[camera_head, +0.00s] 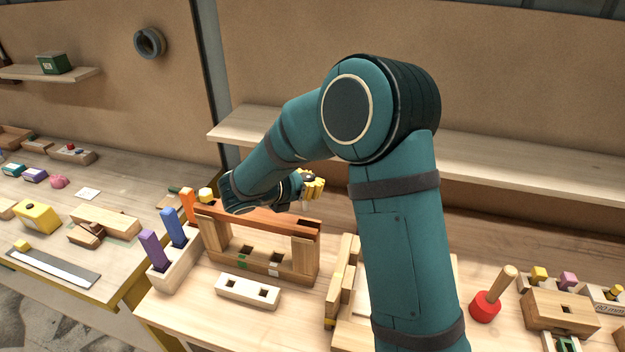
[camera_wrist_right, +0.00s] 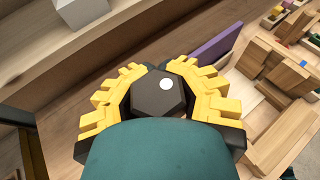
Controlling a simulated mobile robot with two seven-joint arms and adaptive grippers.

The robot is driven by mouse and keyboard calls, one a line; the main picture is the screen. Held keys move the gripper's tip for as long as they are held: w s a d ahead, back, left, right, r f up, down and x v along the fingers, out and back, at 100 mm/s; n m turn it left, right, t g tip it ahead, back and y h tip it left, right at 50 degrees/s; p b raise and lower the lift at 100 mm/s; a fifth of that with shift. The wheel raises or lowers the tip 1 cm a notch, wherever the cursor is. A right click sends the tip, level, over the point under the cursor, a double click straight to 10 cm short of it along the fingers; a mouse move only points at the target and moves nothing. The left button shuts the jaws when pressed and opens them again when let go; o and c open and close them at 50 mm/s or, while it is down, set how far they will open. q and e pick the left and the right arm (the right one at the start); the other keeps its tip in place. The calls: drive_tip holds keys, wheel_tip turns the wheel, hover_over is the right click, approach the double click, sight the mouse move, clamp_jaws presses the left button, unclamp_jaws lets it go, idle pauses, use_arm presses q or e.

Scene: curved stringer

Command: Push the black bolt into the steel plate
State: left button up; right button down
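My right gripper (camera_head: 312,185) has yellow fingers and hangs at the end of my teal arm, beyond the orange-topped wooden frame (camera_head: 262,218). In the right wrist view, the fingers (camera_wrist_right: 160,88) close from both sides around a black hexagonal bolt head (camera_wrist_right: 158,94) with a white dot. The bolt's shank is hidden. In the head view only a small dark part of the bolt (camera_head: 310,178) shows between the fingers. I cannot pick out the steel plate with certainty; my arm covers part of the bench. My left gripper is not in view.
A pale block with two square holes (camera_head: 248,291) lies before the frame. A wooden holder with purple and blue pegs (camera_head: 172,242) stands left. A long shelf (camera_head: 490,165) runs behind the arm. A red-based peg (camera_head: 487,305) and wooden blocks (camera_head: 560,313) stand right.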

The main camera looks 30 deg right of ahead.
drive_tip(key=shift+f+b, duration=0.9)
drive_tip(key=shift+f, duration=0.75)
drive_tip(key=shift+p, duration=0.4)
idle(0.4)
drive_tip(key=shift+f+b, duration=2.3)
drive_tip(key=shift+f, duration=1.15)
drive_tip(key=shift+r, duration=0.2)
drive_tip(key=shift+r+p, duration=2.65)
drive_tip(key=shift+r, duration=0.3)
